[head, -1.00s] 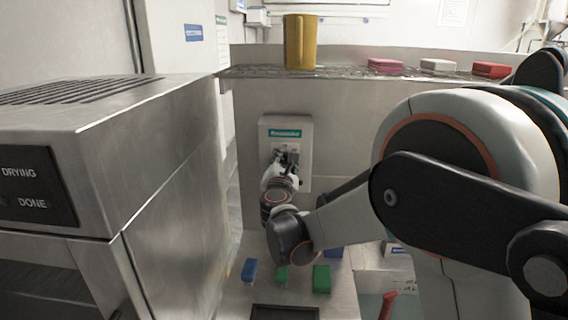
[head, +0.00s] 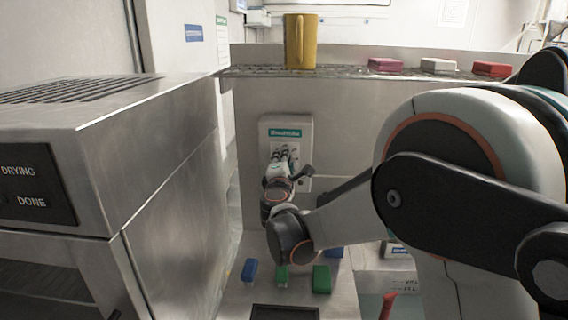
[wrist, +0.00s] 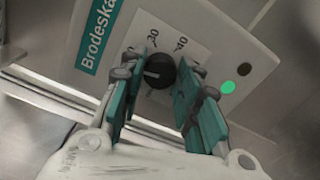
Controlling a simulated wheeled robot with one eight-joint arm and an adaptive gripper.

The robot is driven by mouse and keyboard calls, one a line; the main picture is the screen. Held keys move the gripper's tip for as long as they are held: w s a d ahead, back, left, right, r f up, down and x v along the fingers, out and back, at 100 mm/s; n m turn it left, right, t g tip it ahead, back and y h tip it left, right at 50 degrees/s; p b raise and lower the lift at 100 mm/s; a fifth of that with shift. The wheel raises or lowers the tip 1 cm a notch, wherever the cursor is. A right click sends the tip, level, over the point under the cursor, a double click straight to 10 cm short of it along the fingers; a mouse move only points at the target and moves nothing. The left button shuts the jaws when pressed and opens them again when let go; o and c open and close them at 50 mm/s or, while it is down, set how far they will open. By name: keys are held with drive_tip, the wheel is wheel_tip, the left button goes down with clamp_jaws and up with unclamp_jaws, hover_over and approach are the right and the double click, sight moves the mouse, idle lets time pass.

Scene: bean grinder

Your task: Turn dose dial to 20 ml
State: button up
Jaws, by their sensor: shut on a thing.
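The dose dial (wrist: 160,72) is a round black knob on a white scale plate, seen in the wrist view. The numbers 30 and 40 show above it. A small pale mark on the knob points toward the left of that picture. My gripper (wrist: 163,76) has its teal fingers on either side of the knob and is shut on it. In the head view my gripper (head: 282,160) is at the front of the light grey Brodeska grinder panel (head: 267,144) and hides most of the dial. Part of the scale is hidden behind the left finger.
A green light (wrist: 228,86) and a dark one (wrist: 243,69) sit beside the scale. A steel machine (head: 170,180) stands close on the left. A yellow mug (head: 301,42) and several coloured blocks are on the shelf above. Blue and green blocks (head: 321,279) lie below.

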drive_tip(key=shift+m, duration=1.2)
drive_tip(key=o, duration=1.1)
drive_tip(key=shift+c, duration=0.2)
drive_tip(key=s, duration=1.2)
drive_tip(key=shift+a, duration=0.2)
